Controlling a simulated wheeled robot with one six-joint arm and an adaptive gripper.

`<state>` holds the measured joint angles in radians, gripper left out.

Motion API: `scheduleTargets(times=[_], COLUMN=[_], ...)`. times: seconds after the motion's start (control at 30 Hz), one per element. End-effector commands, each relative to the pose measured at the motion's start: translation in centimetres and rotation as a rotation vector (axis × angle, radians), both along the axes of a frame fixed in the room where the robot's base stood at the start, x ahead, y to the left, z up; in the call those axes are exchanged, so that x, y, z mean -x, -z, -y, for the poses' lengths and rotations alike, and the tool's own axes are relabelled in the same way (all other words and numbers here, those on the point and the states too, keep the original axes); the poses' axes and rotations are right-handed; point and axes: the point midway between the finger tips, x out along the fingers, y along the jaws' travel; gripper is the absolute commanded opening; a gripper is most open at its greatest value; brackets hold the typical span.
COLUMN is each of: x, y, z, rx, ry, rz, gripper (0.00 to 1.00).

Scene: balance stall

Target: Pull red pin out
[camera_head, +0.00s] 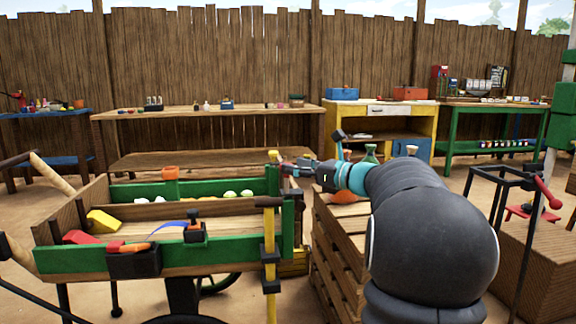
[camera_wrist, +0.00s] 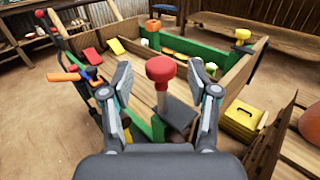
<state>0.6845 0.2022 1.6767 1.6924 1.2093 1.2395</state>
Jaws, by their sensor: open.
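The red pin (camera_wrist: 161,69) has a round red head on a grey shaft and stands upright in a dark block at the corner of the wooden cart (camera_wrist: 215,85). In the wrist view my gripper (camera_wrist: 160,74) is open, with one finger on each side of the pin head and a visible gap to both. In the head view my gripper (camera_head: 300,168) reaches left to the cart's right end. The pin's lower end is hidden in the block.
The cart's green rail (camera_head: 205,258) carries a tool holder (camera_head: 134,262) and a yellow-and-black post (camera_head: 269,250). Wooden crates (camera_head: 338,240) stand right of the cart, under my arm. A yellow box (camera_wrist: 242,120) sits beside the cart. Benches line the fence behind.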

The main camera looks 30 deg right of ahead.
Motion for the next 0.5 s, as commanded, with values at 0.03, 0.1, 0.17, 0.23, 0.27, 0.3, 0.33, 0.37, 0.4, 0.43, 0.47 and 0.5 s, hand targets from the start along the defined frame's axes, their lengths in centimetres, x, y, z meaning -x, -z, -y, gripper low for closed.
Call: scheduleTargets(times=[0.03,0.1,0.17,0.23,0.27,0.3,0.33,0.37,0.4,0.43,0.47,0.5], x=[1.0,2.3,3.3,4.4,4.9,5.4,5.7,6.1,6.4,6.7,6.9,7.1], y=[0.0,-0.1,-0.1,-0.1,-0.1,-0.1,-0.1,-0.1,-0.1,-0.1,-0.1,-0.1], z=[0.7,1.4,1.9,2.5,2.8,3.1,3.2,3.4,3.6,3.8,3.8,3.9], rx=[0.000,0.000,0.000,0.000,0.000,0.000,0.000,0.000,0.000,0.000,0.000,0.000], ry=[0.006,0.006,0.004,0.004,0.004,0.005,0.003,0.003,0.004,0.003,0.002,0.001], rz=[0.000,0.001,0.001,0.001,0.001,0.001,0.001,0.002,0.002,0.002,0.002,0.002], gripper=[0.60,0.60,0.60,0.60,0.60,0.60,0.60,0.60,0.60,0.60,0.60,0.60])
